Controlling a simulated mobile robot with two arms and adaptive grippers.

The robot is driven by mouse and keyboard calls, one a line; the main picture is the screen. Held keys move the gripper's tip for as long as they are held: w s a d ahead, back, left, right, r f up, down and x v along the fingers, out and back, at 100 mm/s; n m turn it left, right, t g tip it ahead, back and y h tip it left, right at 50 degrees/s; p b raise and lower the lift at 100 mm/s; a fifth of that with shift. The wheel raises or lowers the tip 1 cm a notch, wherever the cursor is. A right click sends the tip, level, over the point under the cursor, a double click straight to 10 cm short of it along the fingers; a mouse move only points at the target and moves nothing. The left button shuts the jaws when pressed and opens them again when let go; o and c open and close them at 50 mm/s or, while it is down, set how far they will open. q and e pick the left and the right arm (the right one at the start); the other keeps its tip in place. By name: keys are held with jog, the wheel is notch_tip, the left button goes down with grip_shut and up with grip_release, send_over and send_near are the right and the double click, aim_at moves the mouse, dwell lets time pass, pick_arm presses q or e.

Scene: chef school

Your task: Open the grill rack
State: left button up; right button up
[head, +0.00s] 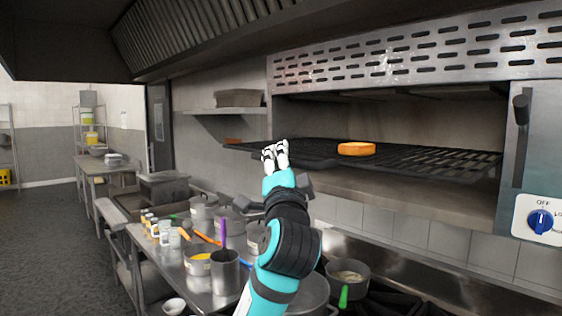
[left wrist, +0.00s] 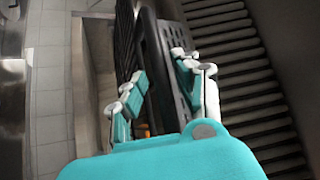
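The grill rack (head: 430,160) is a black wire grid in the open-fronted grill on the wall. Its left end reaches out past the grill's left side. My left gripper (head: 275,152) is raised at the rack's front left part. In the left wrist view its two fingers (left wrist: 158,72) stand apart. The rack's black edge (left wrist: 152,35) runs in the gap between them; I cannot tell whether they touch it. My right gripper is in neither view.
An orange round item (head: 356,149) lies on the rack. A blue knob (head: 540,221) and a dark vertical handle (head: 520,135) are at the grill's right. Below stand pots (head: 225,270) and utensils on a steel counter. A wall shelf (head: 225,110) is behind, left of the grill.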

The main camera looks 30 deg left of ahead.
pick_arm(q)
jog(key=shift+o, duration=0.3)
jog(key=shift+s+d, duration=0.1)
jog(key=shift+s, duration=0.05)
jog(key=v, duration=1.1)
jog(key=shift+s+d+f, duration=0.15)
jog(key=shift+s+d, duration=0.05)
jog(key=shift+s, duration=0.05)
